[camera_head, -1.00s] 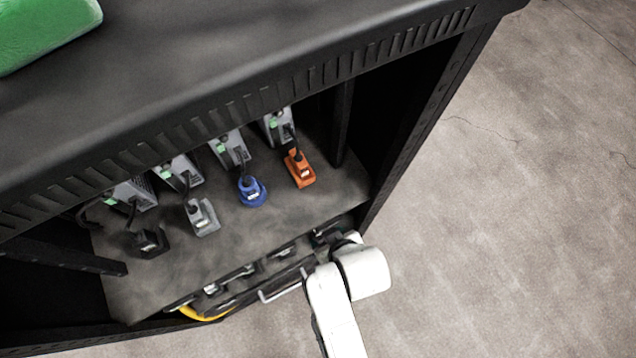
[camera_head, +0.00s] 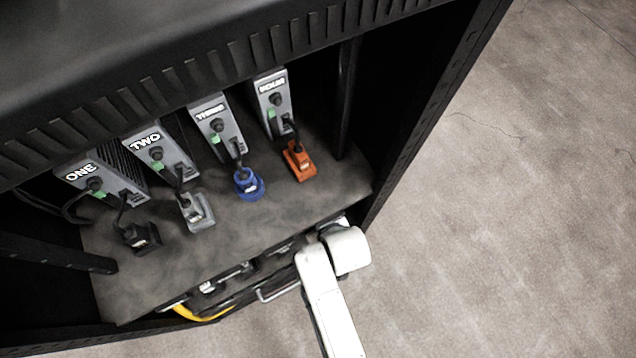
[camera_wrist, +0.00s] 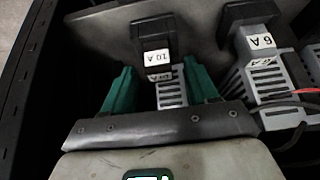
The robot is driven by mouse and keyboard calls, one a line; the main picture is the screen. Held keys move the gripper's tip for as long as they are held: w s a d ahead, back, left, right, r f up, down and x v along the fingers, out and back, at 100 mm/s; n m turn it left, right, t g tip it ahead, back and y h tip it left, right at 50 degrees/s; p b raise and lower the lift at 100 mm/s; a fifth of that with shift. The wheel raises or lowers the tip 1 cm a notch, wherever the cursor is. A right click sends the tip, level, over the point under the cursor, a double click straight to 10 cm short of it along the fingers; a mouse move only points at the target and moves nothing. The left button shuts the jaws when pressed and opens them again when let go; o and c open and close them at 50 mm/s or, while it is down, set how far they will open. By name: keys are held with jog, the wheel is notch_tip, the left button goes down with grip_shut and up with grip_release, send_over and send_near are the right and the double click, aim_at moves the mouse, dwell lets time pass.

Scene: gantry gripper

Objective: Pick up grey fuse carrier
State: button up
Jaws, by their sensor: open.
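In the wrist view, my gripper (camera_wrist: 158,66) is open, its two green fingers apart. A black block (camera_wrist: 156,40) labelled "10 A" is between and just beyond the fingertips, with a grey ribbed body (camera_wrist: 171,94) below it. I cannot tell whether the fingers touch either part. To the right is another black-topped block (camera_wrist: 250,14) with a grey body (camera_wrist: 262,75) labelled "6 A". Which part is the grey fuse carrier is unclear. In the head view, my gripper is hidden beyond my white arm, at the cabinet's lower level. A grey plug-like piece (camera_head: 197,212) lies on the upper shelf.
The upper shelf (camera_head: 215,245) also carries black (camera_head: 138,238), blue (camera_head: 249,184) and orange (camera_head: 299,160) pieces, cabled to grey numbered modules. Red and black wires (camera_wrist: 290,100) lie at right in the wrist view. Open floor is at right.

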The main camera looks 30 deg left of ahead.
jog(key=shift+c, duration=0.2)
jog(key=c, duration=1)
jog(key=shift+c, duration=0.2)
